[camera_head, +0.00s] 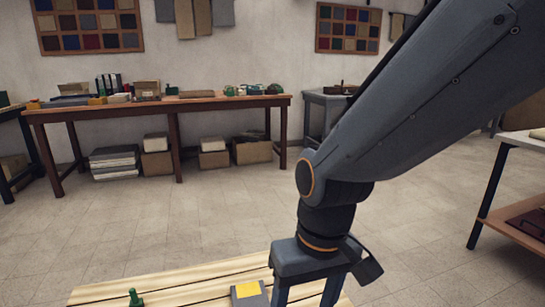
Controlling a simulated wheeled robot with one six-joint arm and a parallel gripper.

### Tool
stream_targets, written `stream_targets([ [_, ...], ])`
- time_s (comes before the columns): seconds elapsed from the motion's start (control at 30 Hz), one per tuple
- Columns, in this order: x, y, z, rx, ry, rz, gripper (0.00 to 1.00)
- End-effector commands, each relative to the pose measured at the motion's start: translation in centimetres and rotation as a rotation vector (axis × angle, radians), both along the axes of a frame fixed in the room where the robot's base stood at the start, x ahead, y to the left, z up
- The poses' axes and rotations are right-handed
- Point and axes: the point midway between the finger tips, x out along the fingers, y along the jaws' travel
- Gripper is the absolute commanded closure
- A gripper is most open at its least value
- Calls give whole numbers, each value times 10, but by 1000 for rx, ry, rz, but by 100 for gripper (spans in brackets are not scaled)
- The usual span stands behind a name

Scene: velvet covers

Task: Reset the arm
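My arm comes in from the upper right and bends down at its elbow. My gripper (307,294) hangs at the bottom centre, pointing down over a light wooden slatted surface (195,283). Its two fingers stand wide apart, with the slats showing between them. The fingertips are cut off by the lower edge, so whatever lies right at them is hidden. A grey block with a yellow top (249,291) sits on the slats just left of the gripper, apart from it in the picture.
A small green peg-like piece (135,298) stands on the slats at left. A long wooden workbench (200,103) with assorted goods stands by the back wall. A grey table (328,100) is behind my arm. A shelf table (520,141) stands at right. Open tiled floor lies between.

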Motion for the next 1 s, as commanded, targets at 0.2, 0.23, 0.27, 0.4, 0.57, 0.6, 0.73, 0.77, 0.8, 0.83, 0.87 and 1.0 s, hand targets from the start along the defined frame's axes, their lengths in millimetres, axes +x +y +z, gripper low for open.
stream_targets([
  [0.2, -1, -34, 50, -25, 8, -88, 38],
  [0.23, -1, -38, 56, -28, 9, -98, 38],
  [0.27, -1, -43, 61, -31, 10, -110, 38],
  [0.4, -3, -64, 87, -45, 16, -162, 38],
  [0.57, -7, -90, 116, -60, 22, -221, 38],
  [0.6, -9, -96, 124, -63, 25, -236, 38],
  [0.73, -14, -116, 145, -74, 32, -280, 38],
  [0.77, -15, -120, 149, -76, 33, -288, 38],
  [0.8, -17, -124, 154, -78, 34, -299, 38],
  [0.83, -17, -128, 158, -79, 36, -306, 38],
  [0.87, -18, -130, 160, -81, 36, -312, 38],
  [1.0, -21, -139, 167, -86, 40, -331, 38],
])
